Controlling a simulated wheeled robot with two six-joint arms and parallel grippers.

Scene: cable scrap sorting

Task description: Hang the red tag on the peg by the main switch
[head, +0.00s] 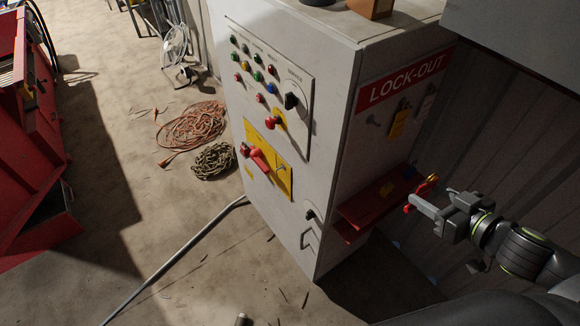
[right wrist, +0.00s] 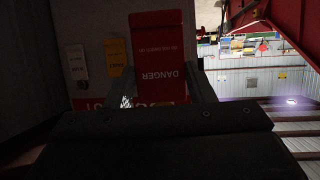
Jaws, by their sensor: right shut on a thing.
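A red tag (right wrist: 158,48) with the word DANGER is held between the fingers of my right gripper in the right wrist view. In the head view, my right gripper (head: 420,198) is at the right, beside the lock-out side of the grey cabinet, with red showing at its fingertips. The main switch (head: 261,160) has a red handle on a yellow plate (head: 281,182), low on the cabinet's front face. A small thin shape on that plate, right of the handle, may be the peg; it is too small to tell. My left gripper is out of view.
The grey cabinet (head: 335,110) bears a red LOCK-OUT sign (head: 404,79), with a yellow tag (head: 398,124) hanging below it. A red box (head: 378,203) juts out near my right gripper. Orange cable (head: 192,125) and a grey pole (head: 175,257) lie on the floor.

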